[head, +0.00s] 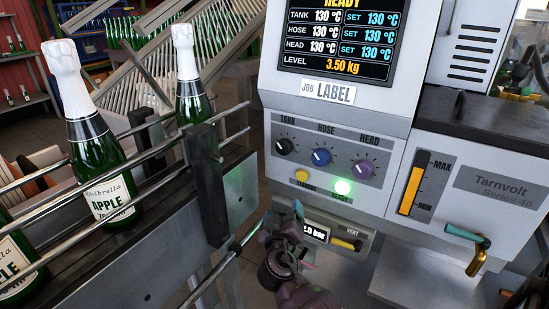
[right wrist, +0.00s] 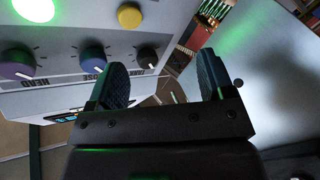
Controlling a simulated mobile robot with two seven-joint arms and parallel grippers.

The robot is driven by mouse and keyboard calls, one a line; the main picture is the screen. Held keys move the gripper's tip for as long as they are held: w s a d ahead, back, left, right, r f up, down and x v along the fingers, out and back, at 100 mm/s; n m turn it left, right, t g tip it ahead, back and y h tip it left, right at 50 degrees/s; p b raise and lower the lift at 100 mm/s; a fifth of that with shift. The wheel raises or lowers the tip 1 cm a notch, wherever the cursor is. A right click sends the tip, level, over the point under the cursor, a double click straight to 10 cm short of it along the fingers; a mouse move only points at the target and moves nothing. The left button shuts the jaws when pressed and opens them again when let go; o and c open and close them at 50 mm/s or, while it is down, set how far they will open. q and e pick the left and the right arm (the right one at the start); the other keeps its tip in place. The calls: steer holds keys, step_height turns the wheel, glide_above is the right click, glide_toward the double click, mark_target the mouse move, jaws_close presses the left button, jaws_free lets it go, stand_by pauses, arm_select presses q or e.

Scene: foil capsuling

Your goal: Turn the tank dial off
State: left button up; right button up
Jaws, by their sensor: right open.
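The black tank dial (head: 284,146) is the leftmost of three knobs on the grey machine's front panel, under the label TANK. It also shows in the right wrist view (right wrist: 147,54), just beyond the space between my fingers. A white pointer mark shows on it; its exact setting is hard to read. The display (head: 340,40) reads TANK 130 °C, set 130 °C. My right gripper (head: 284,216) is below the panel in the head view. In the right wrist view its jaws (right wrist: 162,78) are apart and empty, not touching the dial. My left gripper is not in view.
Blue hose dial (head: 321,157) and purple head dial (head: 363,169) sit right of the tank dial. Below are a yellow button (head: 302,175) and a lit green button (head: 342,187). Foil-topped bottles (head: 100,165) stand behind rails at left. A brass-spouted lever (head: 476,250) sticks out at right.

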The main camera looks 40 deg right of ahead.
mark_target(282, 150)
steer(key=w+r+m+g+h+b, duration=0.2)
steer(key=w+r+m+h+b, duration=0.15)
steer(key=w+r+h, duration=0.3)
steer(key=shift+m, duration=0.35)
steer(key=x, duration=0.3)
steer(key=p+x, duration=0.1)
steer(key=x, duration=0.2)
steer(key=p+x, duration=0.1)
steer(key=x, duration=0.2)
steer(key=shift+d+r, duration=0.3)
steer(key=shift+r, duration=0.2)
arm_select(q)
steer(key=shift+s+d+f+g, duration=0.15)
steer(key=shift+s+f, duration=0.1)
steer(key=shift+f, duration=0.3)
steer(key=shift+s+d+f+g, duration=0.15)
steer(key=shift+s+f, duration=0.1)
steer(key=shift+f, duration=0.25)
arm_select(e)
steer(key=c, duration=0.9)
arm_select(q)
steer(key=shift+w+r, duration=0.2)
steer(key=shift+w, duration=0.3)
arm_select(e)
steer(key=shift+t+y, duration=0.25)
steer(key=shift+t, duration=0.05)
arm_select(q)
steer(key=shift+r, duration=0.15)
